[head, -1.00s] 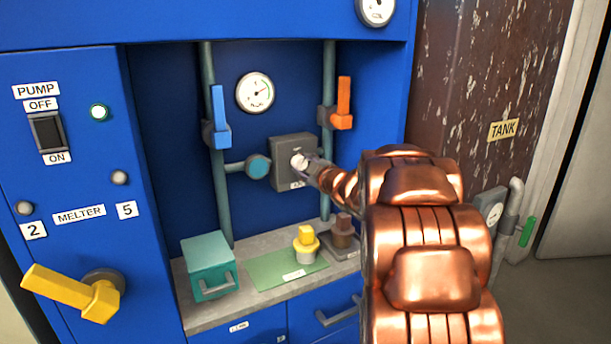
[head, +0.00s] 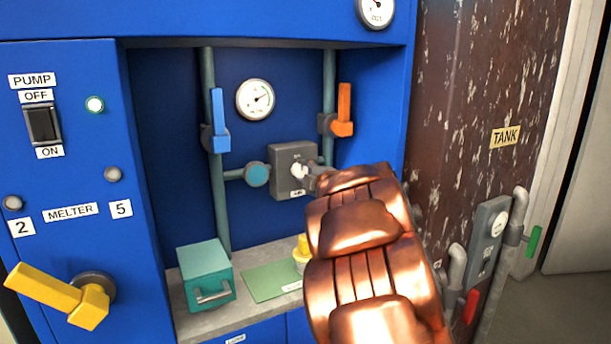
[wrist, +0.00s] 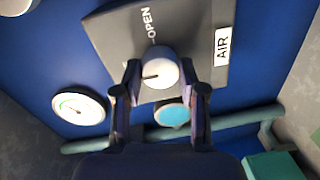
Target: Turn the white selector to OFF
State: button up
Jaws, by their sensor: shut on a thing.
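The white selector (head: 298,169) is a round knob on a grey box between two pipes in the blue recess. In the wrist view the selector (wrist: 158,74) sits between the two fingers of my gripper (wrist: 160,82), which is shut on it. A dark line on the knob points left in that view. The box face (wrist: 110,40) carries the word OPEN above the knob and an AIR label (wrist: 222,46) to the right. I cannot read an OFF mark on this box. In the head view my copper arm hides most of the gripper.
A pump switch (head: 43,125) is at left.

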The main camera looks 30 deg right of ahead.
dwell(0.3)
jog(key=o, duration=1.1)
jog(key=shift+o, duration=0.2)
jog(key=s+a, duration=0.1)
jog(key=s, duration=1.1)
jog(key=shift+r, duration=0.35)
